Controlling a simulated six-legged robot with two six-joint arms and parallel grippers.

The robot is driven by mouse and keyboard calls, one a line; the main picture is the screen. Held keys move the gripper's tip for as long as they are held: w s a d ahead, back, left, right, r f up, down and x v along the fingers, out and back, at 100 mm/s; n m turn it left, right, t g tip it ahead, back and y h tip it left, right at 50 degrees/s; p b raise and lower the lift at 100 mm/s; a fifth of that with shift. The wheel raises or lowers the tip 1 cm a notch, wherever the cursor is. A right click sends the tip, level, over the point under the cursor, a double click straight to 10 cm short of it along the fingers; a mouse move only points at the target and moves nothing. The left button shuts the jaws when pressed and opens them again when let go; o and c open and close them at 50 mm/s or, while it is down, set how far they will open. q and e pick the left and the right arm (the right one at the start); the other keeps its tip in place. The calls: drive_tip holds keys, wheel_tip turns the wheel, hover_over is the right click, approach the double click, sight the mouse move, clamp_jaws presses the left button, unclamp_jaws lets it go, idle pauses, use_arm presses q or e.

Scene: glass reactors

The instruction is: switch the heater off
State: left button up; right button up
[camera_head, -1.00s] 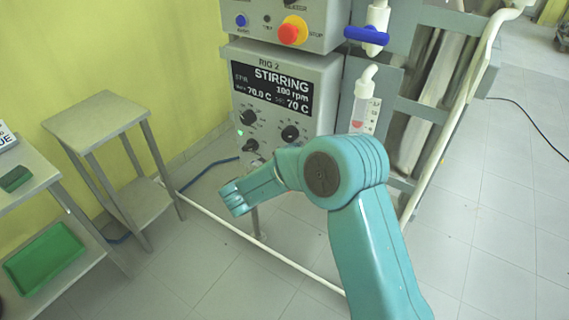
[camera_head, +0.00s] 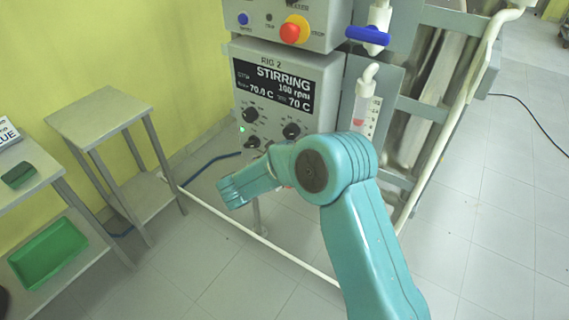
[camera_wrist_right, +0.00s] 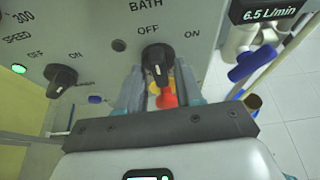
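The black bath knob (camera_wrist_right: 158,58), under the labels BATH, OFF and ON, is on the front panel in the right wrist view. My right gripper (camera_wrist_right: 160,88) is open, its fingers apart below and around the knob's lower part; I cannot tell whether they touch it. A red and yellow part shows between the fingers. In the head view the rig 2 control box (camera_head: 331,80) has a lit display (camera_head: 272,88) reading STIRRING, 100 rpm, 70.0 C and 70 C. My right arm hides the box's lower part and its gripper there. My left gripper is not in view.
A second knob (camera_wrist_right: 62,78) with OFF and ON is left of the bath knob. A red and yellow stop button (camera_head: 294,29) and a blue-handled valve (camera_head: 368,36) sit above. A small side table (camera_head: 98,111) and a green tray (camera_head: 48,254) are at left. Floor at right is mostly clear.

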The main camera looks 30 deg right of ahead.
drive_tip(key=shift+a+r, duration=0.1)
drive_tip(key=b+v, duration=0.1)
drive_tip(key=v, duration=1.5)
drive_tip(key=shift+b, duration=0.3)
drive_tip(key=shift+s+a, duration=0.1)
